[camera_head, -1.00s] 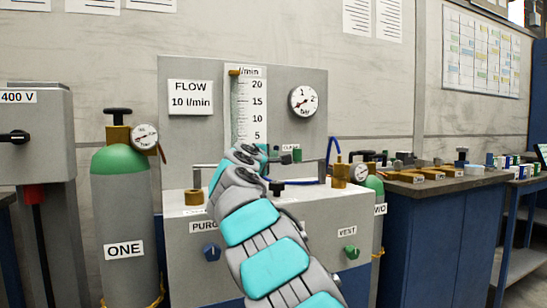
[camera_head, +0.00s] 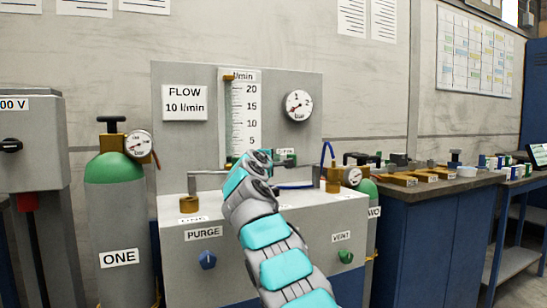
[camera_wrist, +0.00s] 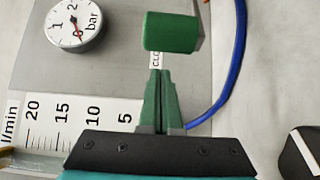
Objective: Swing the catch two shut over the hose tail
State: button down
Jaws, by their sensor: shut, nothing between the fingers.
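The blue hose (camera_head: 328,152) rises from the right brass fitting (camera_head: 333,180) and its lower run lies on the bench unit behind my arm. It also curves down the right side of the wrist view (camera_wrist: 235,70). I cannot single out catch two; a grey bar (camera_head: 310,172) beside the right brass fitting may be part of it. My gripper (camera_wrist: 161,72) is shut and empty, its tips just short of a green block (camera_wrist: 170,32) with a partly hidden label.
The flow panel (camera_head: 200,140) stands behind, with a scale (camera_head: 245,115) and a bar gauge (camera_head: 298,105). The left brass fitting (camera_head: 189,203) has a grey bar beside it. Purge (camera_head: 207,259) and vent (camera_head: 345,256) knobs are on the front. Cylinder one (camera_head: 117,230) stands left.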

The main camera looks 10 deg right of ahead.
jog(key=shift+s+d+b, duration=0.5)
jog(key=shift+s+b, duration=0.1)
jog(key=shift+s, duration=0.2)
jog(key=shift+s+d+b, duration=0.5)
jog(key=shift+s+b, duration=0.05)
jog(key=shift+s, duration=0.25)
jog(key=shift+s+d+y, duration=0.1)
jog(key=shift+s+y, duration=0.1)
jog(key=shift+y, duration=0.1)
